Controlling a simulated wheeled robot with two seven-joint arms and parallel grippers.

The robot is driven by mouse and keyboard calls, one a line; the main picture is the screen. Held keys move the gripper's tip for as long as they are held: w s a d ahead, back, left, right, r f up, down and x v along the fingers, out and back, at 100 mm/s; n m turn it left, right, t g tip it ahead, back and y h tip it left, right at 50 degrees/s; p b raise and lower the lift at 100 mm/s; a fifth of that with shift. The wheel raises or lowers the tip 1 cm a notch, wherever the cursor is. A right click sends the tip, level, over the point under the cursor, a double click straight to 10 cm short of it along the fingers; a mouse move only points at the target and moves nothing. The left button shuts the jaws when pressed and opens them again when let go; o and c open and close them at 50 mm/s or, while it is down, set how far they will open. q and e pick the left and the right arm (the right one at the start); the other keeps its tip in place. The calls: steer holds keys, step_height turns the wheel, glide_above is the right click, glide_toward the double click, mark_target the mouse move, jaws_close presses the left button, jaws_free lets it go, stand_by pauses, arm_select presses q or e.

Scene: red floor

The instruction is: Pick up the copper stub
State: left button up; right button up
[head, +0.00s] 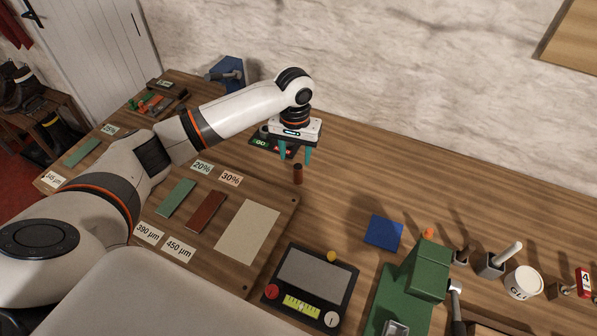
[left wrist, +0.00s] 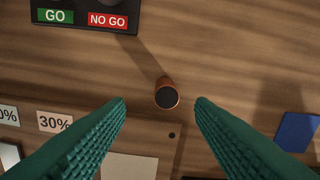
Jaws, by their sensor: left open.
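The copper stub (head: 297,174) stands upright on the wooden bench just past the edge of the sample board. It is a small brown cylinder with a dark top, and in the left wrist view the stub (left wrist: 167,94) shows between and ahead of the fingertips. My left gripper (head: 295,152) points down above the stub, with its green fingers apart and empty. In the left wrist view the gripper (left wrist: 160,103) is spread wide on either side of the stub, not visibly touching it. My right gripper is not in view.
A GO / NO GO block (left wrist: 85,15) sits close behind the stub. The sample board (head: 285,215) with coloured strips lies in front. A scale-like device (head: 312,278), a blue square (head: 383,232) and a green machine (head: 425,270) stand to the right. Bench right of the stub is clear.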

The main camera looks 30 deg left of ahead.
mark_target(298, 167)
arm_select(q)
steer(key=shift+f, duration=0.95)
steer(key=f, duration=0.1)
steer(key=f+p, duration=0.1)
steer(key=f, duration=0.1)
steer(key=f+p, duration=0.1)
steer(key=f, duration=0.1)
steer(key=shift+d, duration=0.3)
steer(key=shift+f, duration=0.35)
steer(key=shift+w, duration=0.1)
steer(key=shift+c, duration=0.3)
steer(key=c, duration=1)
steer(key=shift+r, duration=0.1)
